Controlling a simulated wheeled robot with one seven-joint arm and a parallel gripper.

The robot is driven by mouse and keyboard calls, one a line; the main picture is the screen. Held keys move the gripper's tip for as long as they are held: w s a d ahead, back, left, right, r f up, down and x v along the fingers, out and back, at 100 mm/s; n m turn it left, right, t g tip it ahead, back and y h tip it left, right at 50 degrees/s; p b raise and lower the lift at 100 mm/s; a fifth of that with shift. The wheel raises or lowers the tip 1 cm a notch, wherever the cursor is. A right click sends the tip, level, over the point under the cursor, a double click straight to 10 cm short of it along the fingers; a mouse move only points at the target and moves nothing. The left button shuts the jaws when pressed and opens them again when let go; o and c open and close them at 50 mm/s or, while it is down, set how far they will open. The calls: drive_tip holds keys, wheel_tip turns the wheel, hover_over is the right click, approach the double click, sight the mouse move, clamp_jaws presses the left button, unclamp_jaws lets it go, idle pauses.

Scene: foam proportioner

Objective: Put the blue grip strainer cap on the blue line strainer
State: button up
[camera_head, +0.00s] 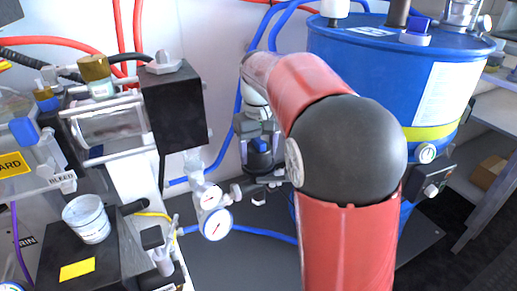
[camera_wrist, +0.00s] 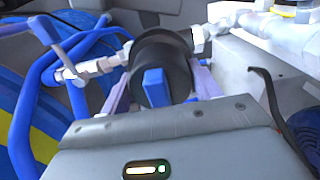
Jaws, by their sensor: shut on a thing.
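The strainer cap is a black round piece with a blue grip bar (camera_wrist: 155,88); in the head view its blue grip (camera_head: 260,146) shows below my wrist. My gripper (camera_head: 257,129) points down, and its fingers stand on both sides of the cap, shut on it. The blue line strainer's fittings (camera_head: 262,182) lie directly under the cap in the head view. In the wrist view, pipe fittings run out on both sides behind the cap. The strainer's mouth is hidden by the cap, so I cannot tell whether the two touch or the cap is seated.
A large blue drum (camera_head: 440,85) stands at the right behind my arm. Pressure gauges (camera_head: 215,224) hang left of the strainer. A black box (camera_head: 175,108), a clear cylinder (camera_head: 108,130) and a white cup (camera_head: 87,219) are at the left. Blue hoses run along the wall.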

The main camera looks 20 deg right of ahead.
sight(259, 139)
drive_tip(key=shift+f, duration=0.1)
drive_tip(key=o, duration=1.1)
drive_tip(key=shift+o, duration=0.2)
wheel_tip(259, 139, up, 7)
drive_tip(key=shift+r+p, duration=0.2)
drive_tip(key=shift+p, duration=0.35)
drive_tip(key=s+f+m+t, duration=0.1)
drive_tip(key=s+f, duration=0.3)
drive_tip(key=s, duration=0.8)
drive_tip(key=s+f+m+t, duration=0.1)
drive_tip(key=s+f+t, duration=0.3)
drive_tip(key=s, duration=0.8)
drive_tip(key=shift+s+t, duration=0.2)
drive_tip(key=shift+t, duration=0.1)
